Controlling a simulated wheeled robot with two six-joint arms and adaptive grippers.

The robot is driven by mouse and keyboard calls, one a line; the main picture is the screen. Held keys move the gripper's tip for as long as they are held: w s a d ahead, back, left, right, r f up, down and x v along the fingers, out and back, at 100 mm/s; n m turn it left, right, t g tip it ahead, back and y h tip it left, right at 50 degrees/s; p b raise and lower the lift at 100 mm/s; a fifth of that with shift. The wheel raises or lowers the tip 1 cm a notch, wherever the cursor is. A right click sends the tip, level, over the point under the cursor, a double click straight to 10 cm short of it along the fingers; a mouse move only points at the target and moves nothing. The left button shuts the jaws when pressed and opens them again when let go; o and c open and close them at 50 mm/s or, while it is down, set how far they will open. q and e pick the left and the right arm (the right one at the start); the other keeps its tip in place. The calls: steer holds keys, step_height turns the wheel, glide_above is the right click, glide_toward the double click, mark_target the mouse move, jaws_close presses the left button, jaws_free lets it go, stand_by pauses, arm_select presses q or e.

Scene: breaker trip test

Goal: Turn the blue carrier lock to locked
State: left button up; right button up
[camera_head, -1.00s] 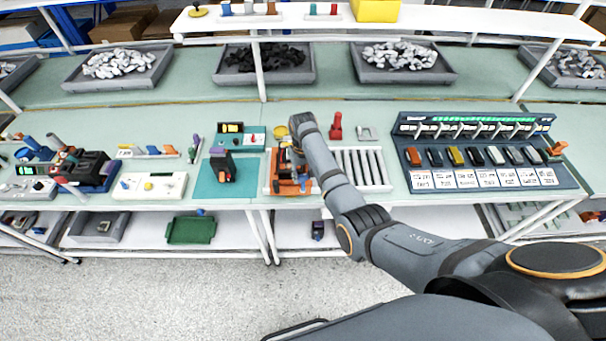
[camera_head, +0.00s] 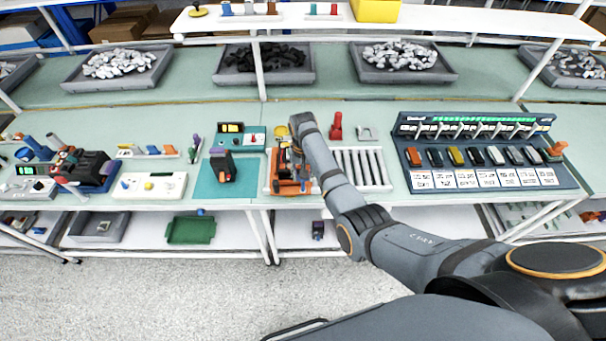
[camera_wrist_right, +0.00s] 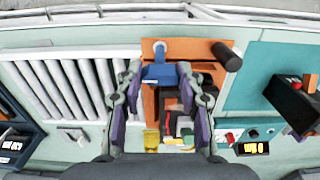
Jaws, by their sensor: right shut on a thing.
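The blue carrier lock (camera_wrist_right: 160,73) shows in the right wrist view at the top of the orange carrier (camera_wrist_right: 151,103). My right gripper (camera_wrist_right: 160,72) has its fingertips on either side of the blue lock and is shut on it. In the head view the orange carrier (camera_head: 291,187) sits on the bench, and my right gripper (camera_head: 284,158) points down over it, partly hidden by my arm. The lock is hidden or too small to make out there. My left gripper is in neither view.
A roller rack (camera_head: 362,169) lies just right of the carrier. A teal board (camera_head: 207,187) with a dark device is on the left. A black cylinder (camera_wrist_right: 227,55) stands near the gripper. A breaker panel (camera_head: 480,160) is farther right.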

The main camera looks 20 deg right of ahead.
steer(key=shift+w+r, duration=0.1)
steer(key=shift+r, duration=0.05)
steer(key=o, duration=1.2)
steer(key=shift+c, duration=0.2)
step_height(320, 180, up, 12)
